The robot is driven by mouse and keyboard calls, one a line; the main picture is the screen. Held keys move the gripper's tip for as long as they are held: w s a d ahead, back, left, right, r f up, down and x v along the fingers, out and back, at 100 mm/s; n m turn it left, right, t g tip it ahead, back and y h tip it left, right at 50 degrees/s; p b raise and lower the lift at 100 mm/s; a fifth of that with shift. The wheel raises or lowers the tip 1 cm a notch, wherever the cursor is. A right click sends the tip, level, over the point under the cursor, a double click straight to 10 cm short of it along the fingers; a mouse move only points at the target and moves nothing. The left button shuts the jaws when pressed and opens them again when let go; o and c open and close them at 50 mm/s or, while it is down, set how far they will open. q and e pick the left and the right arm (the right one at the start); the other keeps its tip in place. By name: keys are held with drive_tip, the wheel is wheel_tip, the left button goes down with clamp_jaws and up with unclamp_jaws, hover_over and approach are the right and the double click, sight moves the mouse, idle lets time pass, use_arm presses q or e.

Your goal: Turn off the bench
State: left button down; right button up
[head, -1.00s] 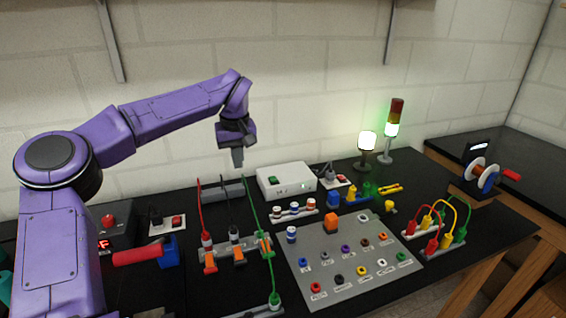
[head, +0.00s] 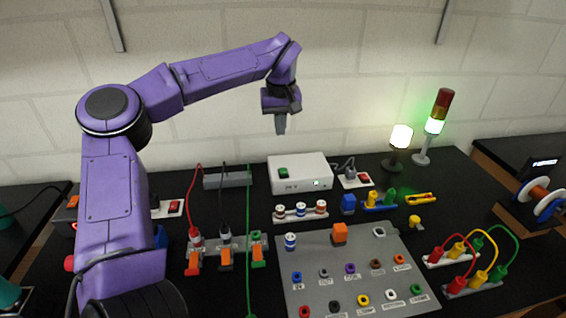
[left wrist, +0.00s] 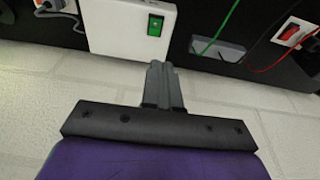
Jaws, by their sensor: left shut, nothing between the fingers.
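A lamp (head: 401,138) glows white, and the signal tower (head: 434,126) is lit green. My right gripper is not in view.
A socket with a red switch (head: 366,180) sits right of the box; another red switch (head: 175,207) is at left. A grey panel with coloured sockets (head: 340,273) lies in front. Red, black and green cables rise from the terminal block (head: 208,257). The wall is close behind.

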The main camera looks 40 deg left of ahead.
use_arm(q)
hover_over(284, 172)
wheel_tip(284, 172, down, 7)
drive_tip(key=f, duration=0.2)
drive_tip(key=f+p, duration=0.1)
drive_tip(key=f, duration=0.1)
drive_tip(key=f+p, duration=0.1)
drive_tip(key=f, duration=0.1)
drive_tip(key=shift+s+d+f, duration=0.1)
drive_tip(key=shift+s+d, duration=0.15)
drive_tip(key=shift+w+d+f, duration=0.1)
drive_tip(key=shift+w+f, duration=0.1)
drive_tip(key=shift+f, duration=0.35)
drive_tip(key=shift+s, duration=0.15)
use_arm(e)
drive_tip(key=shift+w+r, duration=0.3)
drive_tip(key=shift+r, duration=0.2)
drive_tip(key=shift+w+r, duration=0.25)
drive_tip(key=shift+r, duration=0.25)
use_arm(q)
drive_tip(key=shift+r, duration=0.1)
